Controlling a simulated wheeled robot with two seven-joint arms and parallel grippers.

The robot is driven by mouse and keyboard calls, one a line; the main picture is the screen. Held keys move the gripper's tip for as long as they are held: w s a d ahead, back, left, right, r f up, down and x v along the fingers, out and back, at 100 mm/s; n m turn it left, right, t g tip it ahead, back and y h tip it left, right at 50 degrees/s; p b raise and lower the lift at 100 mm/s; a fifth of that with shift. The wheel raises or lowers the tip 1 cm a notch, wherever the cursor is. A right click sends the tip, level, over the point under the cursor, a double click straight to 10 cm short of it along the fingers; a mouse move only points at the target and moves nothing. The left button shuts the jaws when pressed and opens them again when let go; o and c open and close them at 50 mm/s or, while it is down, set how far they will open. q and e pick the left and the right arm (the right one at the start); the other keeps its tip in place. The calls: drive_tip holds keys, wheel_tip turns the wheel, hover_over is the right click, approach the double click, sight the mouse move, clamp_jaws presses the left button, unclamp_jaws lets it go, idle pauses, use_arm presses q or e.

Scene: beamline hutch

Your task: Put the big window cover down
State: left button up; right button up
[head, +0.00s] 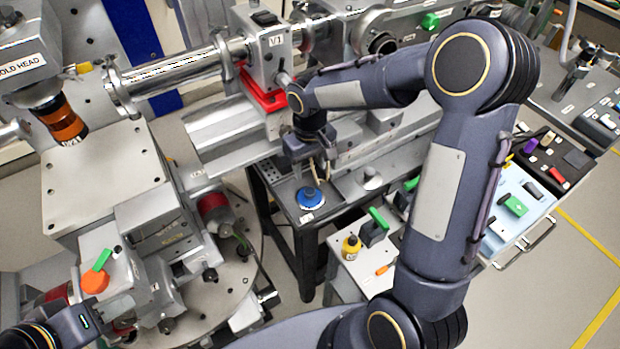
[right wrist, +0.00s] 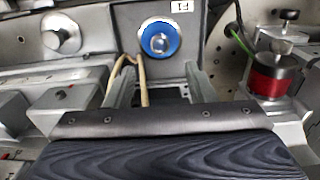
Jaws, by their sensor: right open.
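A round blue cover with a pale centre knob (head: 309,197) sits flat on the small dark-topped stand (head: 335,207); I take it to be the big window cover. It also shows in the right wrist view (right wrist: 160,39), beside a white label. My right gripper (head: 313,170) is just behind the cover in the head view, pointing down. Its jaws are apart and clear of the cover in the right wrist view (right wrist: 158,80). A tan loop (right wrist: 137,75) shows between the fingers. Only a dark part of my left arm shows at the lower left; its fingers are hidden.
A silver knobbed disc (head: 371,178) sits on the same stand, right of the blue cover. The beam pipe and valve V1 (head: 268,47) stand behind. A round plate with a red-bodied part (head: 215,208) is at left.

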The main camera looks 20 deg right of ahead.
drive_tip(key=s+d+r+m+t+y, duration=0.2)
drive_tip(key=s+r, duration=0.9)
drive_tip(key=s+a+m+t+y, duration=0.1)
drive_tip(key=s+a+t, duration=0.1)
drive_tip(key=s, duration=0.9)
drive_tip(key=shift+s+a+t+y, duration=0.15)
drive_tip(key=shift+a+t+y, duration=0.2)
drive_tip(key=shift+t, duration=0.45)
drive_tip(key=shift+d, duration=0.1)
